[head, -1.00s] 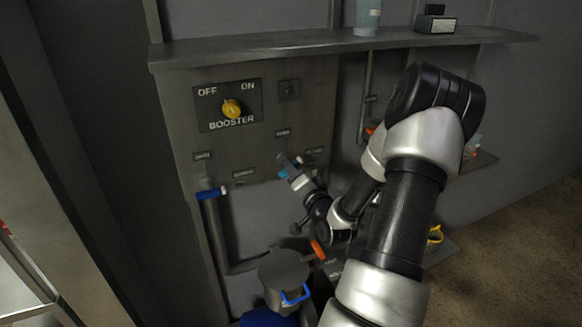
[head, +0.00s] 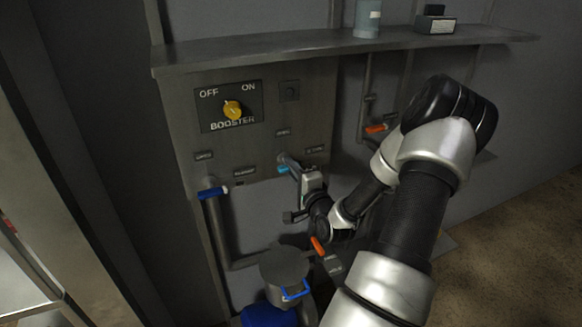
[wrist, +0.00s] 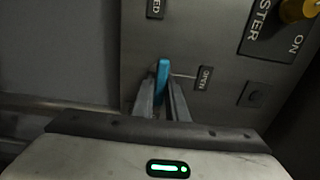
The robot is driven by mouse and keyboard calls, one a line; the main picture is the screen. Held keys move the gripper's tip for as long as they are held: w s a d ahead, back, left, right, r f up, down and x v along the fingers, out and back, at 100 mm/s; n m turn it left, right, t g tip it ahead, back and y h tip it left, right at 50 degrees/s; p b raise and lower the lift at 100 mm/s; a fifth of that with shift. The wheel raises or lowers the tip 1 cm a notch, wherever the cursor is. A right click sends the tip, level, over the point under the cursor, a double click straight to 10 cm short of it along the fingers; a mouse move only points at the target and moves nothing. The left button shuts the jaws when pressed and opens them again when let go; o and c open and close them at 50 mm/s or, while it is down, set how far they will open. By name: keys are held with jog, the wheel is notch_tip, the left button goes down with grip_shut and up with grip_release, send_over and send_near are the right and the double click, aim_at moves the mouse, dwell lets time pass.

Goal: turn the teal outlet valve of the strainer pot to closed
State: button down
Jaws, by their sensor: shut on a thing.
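The teal valve handle (wrist: 163,74) stands between my two fingers in the wrist view, its tip showing just beyond them. My gripper (wrist: 161,102) is shut on it. An OPEN label (wrist: 205,78) is to its right, and a label ending in "ED" (wrist: 156,8) is above it. In the head view a small piece of the teal handle (head: 283,170) shows at the grey panel, beside my gripper (head: 292,166). The rest of the handle is hidden by the fingers. The valve's exact angle is hard to tell.
A yellow booster knob (head: 232,110) is above left. A blue handle (head: 213,192) is on the left pipe, and an orange handle (head: 377,128) is on the right. A lidded pot (head: 284,266) and another orange handle (head: 318,246) are below. A shelf (head: 300,45) overhangs the panel.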

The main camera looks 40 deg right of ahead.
dwell(0.3)
jog(key=c, duration=1.8)
grip_release()
jog(key=shift+o, duration=0.2)
jog(key=shift+s, duration=0.1)
jog(key=p+v, duration=0.2)
jog(key=v, duration=1.5)
jog(key=shift+s+a, duration=0.1)
